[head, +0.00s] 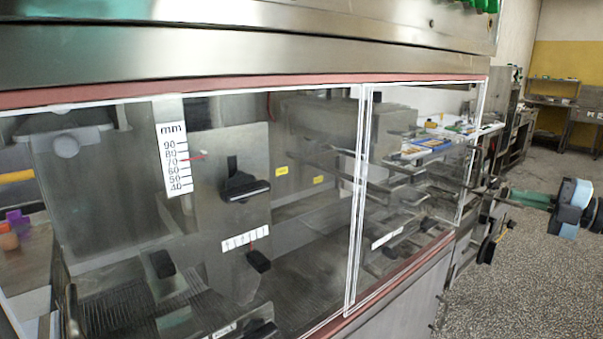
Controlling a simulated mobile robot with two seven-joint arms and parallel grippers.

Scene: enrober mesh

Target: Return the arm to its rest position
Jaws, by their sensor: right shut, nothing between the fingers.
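My right gripper (574,196), black with light-blue parts, shows at the right edge of the head view. It is shut and empty. It is outside the machine, to the right of its clear panels and over the speckled floor. It appears apart from the panels, though its distance from the green part behind it is hard to judge. Most of my right arm is outside the picture. My left gripper is not in view.
A steel machine (200,52) with clear panels (364,200) fills the left and middle. A millimetre scale (173,158) and a black handle (243,187) show there. A green part (530,198) juts from its right end. The speckled floor (545,285) at right is open.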

